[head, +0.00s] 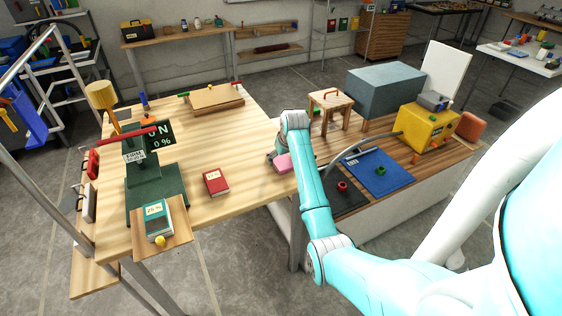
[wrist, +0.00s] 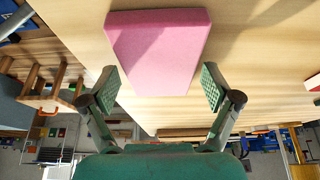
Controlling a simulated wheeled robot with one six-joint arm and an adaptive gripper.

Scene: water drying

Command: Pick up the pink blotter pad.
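The pink blotter pad (head: 284,163) lies on the wooden table near its right edge, partly hidden by my arm in the head view. In the wrist view the pad (wrist: 160,48) is a thick pink block reaching from the top of the picture down between my fingers. My gripper (wrist: 160,84) is open, with one green ribbed finger on each side of the pad's near end. Small gaps seem to show beside the pad; contact cannot be told. In the head view my gripper (head: 274,157) is mostly hidden behind my arm.
A red card block (head: 215,182) lies left of the pad on the table (head: 235,215). A wooden stool (head: 330,105), blue mat (head: 385,172) and yellow box (head: 425,127) are on the right-hand bench.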

